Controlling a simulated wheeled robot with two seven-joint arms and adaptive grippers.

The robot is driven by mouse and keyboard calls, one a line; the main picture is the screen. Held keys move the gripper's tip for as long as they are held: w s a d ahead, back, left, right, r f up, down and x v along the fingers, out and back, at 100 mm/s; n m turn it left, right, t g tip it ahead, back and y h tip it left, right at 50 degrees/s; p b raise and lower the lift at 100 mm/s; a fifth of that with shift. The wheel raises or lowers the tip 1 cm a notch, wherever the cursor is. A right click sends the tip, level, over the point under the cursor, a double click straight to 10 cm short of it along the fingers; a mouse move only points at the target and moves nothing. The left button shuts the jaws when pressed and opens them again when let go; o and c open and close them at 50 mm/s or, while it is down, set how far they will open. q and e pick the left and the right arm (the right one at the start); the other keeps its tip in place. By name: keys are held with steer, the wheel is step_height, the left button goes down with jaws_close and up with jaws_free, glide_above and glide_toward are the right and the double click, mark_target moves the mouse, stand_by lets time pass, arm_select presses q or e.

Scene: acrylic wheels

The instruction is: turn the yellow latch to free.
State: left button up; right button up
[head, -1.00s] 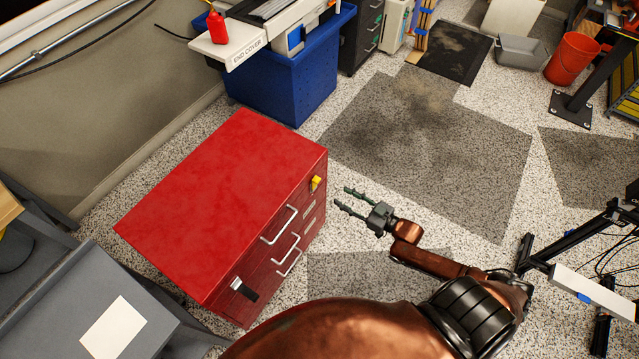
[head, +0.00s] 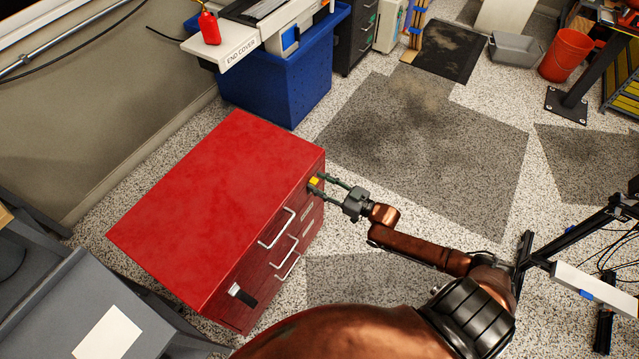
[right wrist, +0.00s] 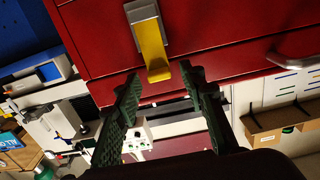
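The yellow latch (head: 314,181) is on the front of the red cabinet (head: 215,200), near its top far corner. In the right wrist view the latch (right wrist: 153,50) hangs from a grey metal mount (right wrist: 143,14), its lower end bent outward. My right gripper (head: 315,184) is at the cabinet front, its fingers spread around the latch. In the right wrist view my right gripper (right wrist: 161,76) is open, one finger on each side of the latch's lower end, with gaps visible. My left gripper is not in view.
The cabinet front also has silver drawer handles (head: 277,230) and a black latch (head: 242,294) at the near end. A blue bin (head: 285,85) stands behind the cabinet.

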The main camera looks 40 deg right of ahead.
jaws_close()
stand_by(0.3)
stand_by(0.3)
